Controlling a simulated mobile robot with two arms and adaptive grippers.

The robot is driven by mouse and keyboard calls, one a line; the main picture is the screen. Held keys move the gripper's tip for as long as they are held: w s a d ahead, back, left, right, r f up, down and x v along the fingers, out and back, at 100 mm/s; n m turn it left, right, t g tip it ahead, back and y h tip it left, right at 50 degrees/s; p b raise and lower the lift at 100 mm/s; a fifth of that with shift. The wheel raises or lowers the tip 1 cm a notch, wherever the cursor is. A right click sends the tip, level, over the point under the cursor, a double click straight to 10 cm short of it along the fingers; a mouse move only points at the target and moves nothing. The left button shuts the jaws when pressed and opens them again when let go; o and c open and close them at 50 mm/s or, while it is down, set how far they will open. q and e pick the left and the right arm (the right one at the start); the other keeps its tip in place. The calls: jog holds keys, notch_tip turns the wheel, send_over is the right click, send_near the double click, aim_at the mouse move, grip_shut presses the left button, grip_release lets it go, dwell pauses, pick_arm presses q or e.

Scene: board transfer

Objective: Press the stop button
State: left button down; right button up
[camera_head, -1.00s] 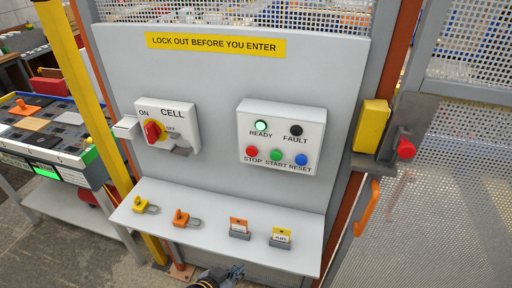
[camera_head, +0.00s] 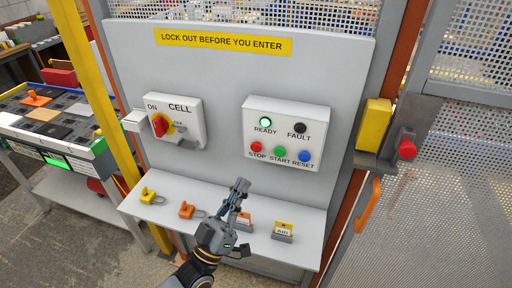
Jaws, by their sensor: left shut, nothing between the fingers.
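The red stop button (camera_head: 257,146) is on the lower left of the white control box (camera_head: 284,135), above the word STOP. Beside it are the green start button (camera_head: 280,152) and the blue reset button (camera_head: 304,156). The READY lamp (camera_head: 265,122) glows green and the FAULT lamp (camera_head: 299,128) is dark. My left gripper (camera_head: 240,187) is shut and empty. It points up over the shelf, below and left of the stop button, apart from it in the picture. My right gripper is out of view.
A rotary CELL switch (camera_head: 161,124) with a red handle is left on the grey panel. The shelf (camera_head: 158,207) below carries yellow and orange padlocks and tags, one tag (camera_head: 283,229) right of my gripper. A yellow latch box (camera_head: 374,124) and orange handle (camera_head: 368,205) are at right.

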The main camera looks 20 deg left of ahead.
aim_at(256, 147)
pick_arm(q)
jog(key=shift+s+a+r+t, duration=0.25)
jog(key=shift+r+t, duration=0.15)
jog(key=shift+w, duration=0.1)
jog(key=w+b, duration=0.3)
jog(key=w, duration=0.5)
jog(key=shift+w+d, duration=0.15)
jog(key=shift+w, duration=0.2)
jog(key=shift+w, duration=0.15)
dwell(1.1)
